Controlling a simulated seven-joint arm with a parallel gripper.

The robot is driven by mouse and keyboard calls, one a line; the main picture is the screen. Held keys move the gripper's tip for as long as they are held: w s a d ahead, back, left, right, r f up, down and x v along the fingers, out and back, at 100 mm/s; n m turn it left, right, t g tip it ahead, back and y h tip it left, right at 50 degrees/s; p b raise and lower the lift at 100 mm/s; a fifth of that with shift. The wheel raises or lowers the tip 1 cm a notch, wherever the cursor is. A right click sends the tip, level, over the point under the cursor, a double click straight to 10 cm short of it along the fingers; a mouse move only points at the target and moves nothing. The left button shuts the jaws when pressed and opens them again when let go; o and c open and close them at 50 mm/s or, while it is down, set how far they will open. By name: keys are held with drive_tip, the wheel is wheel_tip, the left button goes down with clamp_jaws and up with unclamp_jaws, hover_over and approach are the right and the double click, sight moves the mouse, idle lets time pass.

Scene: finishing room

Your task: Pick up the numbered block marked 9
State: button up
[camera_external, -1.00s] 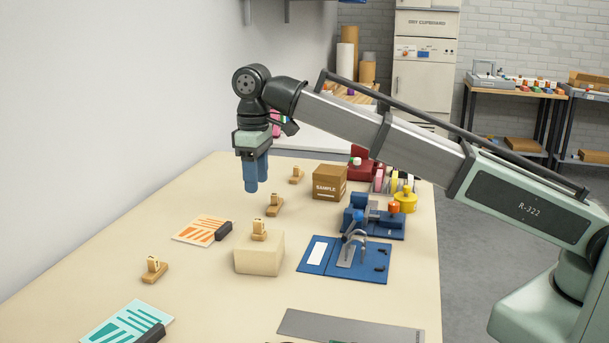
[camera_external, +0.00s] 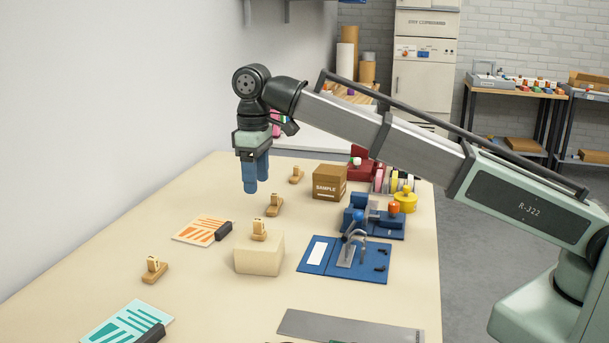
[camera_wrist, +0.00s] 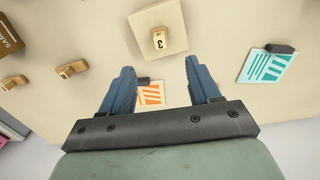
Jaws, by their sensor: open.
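Several small numbered blocks on wooden stands show in the external view: one at the front left (camera_external: 153,264), one on a cream box (camera_external: 259,228), one behind it (camera_external: 274,203) and one at the back (camera_external: 296,174). In the wrist view the block on the cream box (camera_wrist: 160,38) has a dark mark that looks like a 3. The marks on the other two there (camera_wrist: 72,69) (camera_wrist: 14,82) are not readable, so I cannot tell which block is 9. My gripper (camera_external: 255,185) is open and empty, above the table with its blue fingers (camera_wrist: 162,88) pointing down.
The cream box (camera_external: 258,256) stands mid-table. An orange-striped card (camera_external: 200,229) and a teal-striped card (camera_external: 122,321) lie at left. A SAMPLE carton (camera_external: 329,184), a blue fixture (camera_external: 375,222) and a blue board with a clamp (camera_external: 318,261) occupy the right. Bare table lies between them.

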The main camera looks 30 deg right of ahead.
drive_tip(key=w+d+f+m+g, duration=0.1)
drive_tip(key=w+d+f+m, duration=0.15)
drive_tip(key=w+d, duration=1.3)
drive_tip(key=w+d+f+m, duration=0.2)
drive_tip(key=w+d+m, duration=0.1)
drive_tip(key=w+d, duration=1.25)
drive_tip(key=n+t, duration=0.1)
drive_tip(key=n, duration=2.2)
hover_over(297, 166)
drive_tip(key=f, duration=0.9)
drive_tip(key=shift+w+d+f, duration=0.2)
drive_tip(key=shift+d+f, duration=0.05)
drive_tip(key=shift+f, duration=0.1)
drive_tip(key=shift+s+a+f, duration=0.1)
drive_tip(key=shift+a+f, duration=0.05)
drive_tip(key=shift+f, duration=1.15)
drive_tip(key=shift+s+a+f, duration=0.1)
drive_tip(key=shift+a+f, duration=0.05)
drive_tip(key=shift+f, duration=1.1)
clamp_jaws()
